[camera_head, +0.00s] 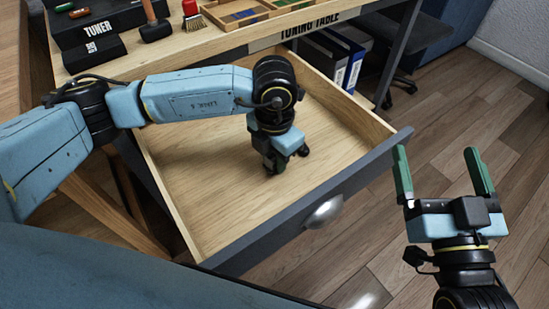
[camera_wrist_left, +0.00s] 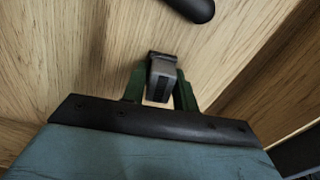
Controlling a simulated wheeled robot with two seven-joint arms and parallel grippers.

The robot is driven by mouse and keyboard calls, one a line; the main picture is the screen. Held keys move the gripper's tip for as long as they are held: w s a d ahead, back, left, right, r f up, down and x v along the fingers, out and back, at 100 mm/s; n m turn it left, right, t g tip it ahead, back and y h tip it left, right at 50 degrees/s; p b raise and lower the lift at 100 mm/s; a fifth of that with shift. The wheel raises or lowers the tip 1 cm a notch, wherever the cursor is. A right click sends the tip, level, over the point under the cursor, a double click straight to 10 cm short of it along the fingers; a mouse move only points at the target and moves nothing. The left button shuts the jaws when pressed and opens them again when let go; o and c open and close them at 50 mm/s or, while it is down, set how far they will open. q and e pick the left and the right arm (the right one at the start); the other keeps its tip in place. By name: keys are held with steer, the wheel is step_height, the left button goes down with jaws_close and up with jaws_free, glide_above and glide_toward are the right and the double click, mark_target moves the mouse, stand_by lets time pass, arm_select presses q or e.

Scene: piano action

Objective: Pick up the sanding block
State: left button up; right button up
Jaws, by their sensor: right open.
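The wooden drawer (camera_head: 220,205) stands open below the tabletop, and my left gripper (camera_head: 272,163) points down into it near its middle. In the left wrist view, the green fingers of my left gripper (camera_wrist_left: 162,85) sit close on both sides of a small grey and black block (camera_wrist_left: 163,66), which looks like the sanding block. The fingers appear shut on it. In the head view the block is mostly hidden by the gripper. My right gripper (camera_head: 442,175) is open and empty over the floor, right of the drawer.
A black rounded object (camera_wrist_left: 190,7) lies close by in the drawer. The grey drawer front (camera_head: 290,228) with its metal handle (camera_head: 324,211) forms a raised edge. The tabletop holds a mallet (camera_head: 154,25), a red brush (camera_head: 192,14) and a wooden tray (camera_head: 222,22).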

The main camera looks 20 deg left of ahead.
arm_select(q)
steer(key=shift+c, duration=1.4)
steer(key=shift+r, duration=0.2)
step_height(320, 180, up, 4)
steer(key=shift+r+p, duration=0.1)
steer(key=shift+p, duration=0.85)
step_height(320, 180, up, 5)
steer(key=shift+f+p, duration=0.15)
steer(key=shift+p, duration=0.7)
steer(key=shift+r, duration=0.35)
arm_select(e)
steer(key=s+d+f+g+h, duration=0.2)
steer(key=f+g, duration=0.3)
steer(key=f, duration=0.2)
steer(key=s+d+f+g+h, duration=0.1)
steer(key=s+d+f+g, duration=0.1)
steer(key=f+g, duration=0.3)
steer(key=shift+s+d+f+m+h, duration=0.2)
steer(key=shift+s+f+m+h, duration=0.15)
steer(key=shift+s+f, duration=0.5)
steer(key=shift+w+f, duration=0.1)
steer(key=shift+w, duration=0.1)
